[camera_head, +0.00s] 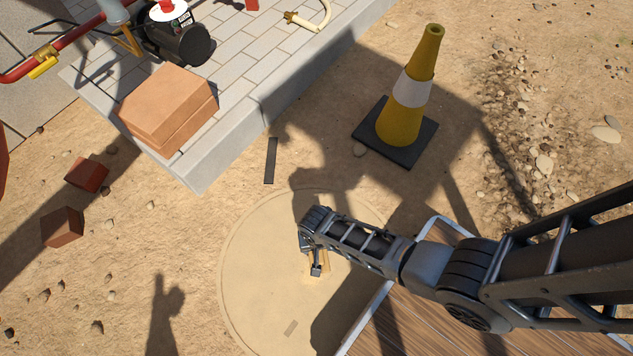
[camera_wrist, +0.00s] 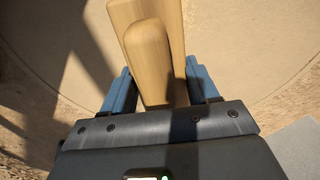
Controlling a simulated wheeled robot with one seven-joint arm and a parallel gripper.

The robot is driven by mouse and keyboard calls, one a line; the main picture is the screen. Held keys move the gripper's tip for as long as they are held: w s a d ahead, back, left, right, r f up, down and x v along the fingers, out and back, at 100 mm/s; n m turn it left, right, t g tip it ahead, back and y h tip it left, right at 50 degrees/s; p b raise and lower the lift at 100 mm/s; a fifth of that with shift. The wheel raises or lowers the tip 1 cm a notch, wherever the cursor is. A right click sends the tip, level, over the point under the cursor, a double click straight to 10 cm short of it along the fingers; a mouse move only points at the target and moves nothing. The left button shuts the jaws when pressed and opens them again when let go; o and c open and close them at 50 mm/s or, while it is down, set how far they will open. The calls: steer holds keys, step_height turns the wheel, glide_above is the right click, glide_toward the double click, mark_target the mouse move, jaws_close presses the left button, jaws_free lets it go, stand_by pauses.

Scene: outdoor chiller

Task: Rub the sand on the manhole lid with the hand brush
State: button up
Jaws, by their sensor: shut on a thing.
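The round manhole lid (camera_head: 262,299) lies flat in the ground, covered with pale sand; its curved edge also shows in the wrist view (camera_wrist: 229,72). My gripper (camera_head: 316,266) is over the lid's upper middle. In the wrist view, my gripper (camera_wrist: 163,88) has its two blue fingers closed on the wooden body of the hand brush (camera_wrist: 150,52). In the head view only a small part of the brush (camera_head: 325,262) shows beside my gripper. The bristles are hidden, so I cannot tell whether they touch the sand.
A yellow cone (camera_head: 402,116) on a black base stands beyond the lid. A paved slab (camera_head: 250,85) carries stacked bricks (camera_head: 168,104) and a dark motor (camera_head: 177,41). Loose bricks (camera_head: 63,227) lie left. A wooden deck (camera_head: 430,315) borders the lid's lower right. A flat dark strip (camera_head: 271,160) lies above the lid.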

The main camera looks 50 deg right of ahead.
steer(key=shift+r+p, duration=1.55)
steer(key=shift+r, duration=0.45)
